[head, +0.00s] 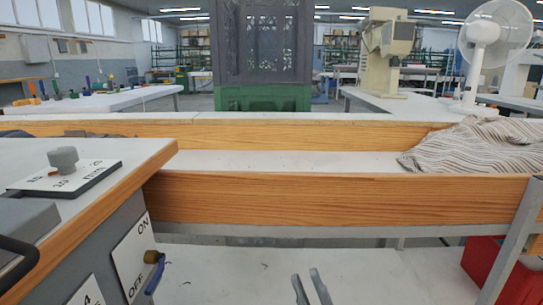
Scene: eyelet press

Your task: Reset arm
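My gripper (307,279) shows at the bottom middle of the head view, as two grey fingers pointing up. The fingers stand apart with a narrow gap, and nothing shows between them. They are in front of a white lower surface (230,272), below the wooden-edged bench. The rest of my arm is out of view below the picture.
A control panel (120,262) with ON/OFF markings and a grey knob (63,160) stands at the left. A long wooden rail (330,200) crosses the middle. Striped cloth (470,145) lies at the right, above a red bin (492,265).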

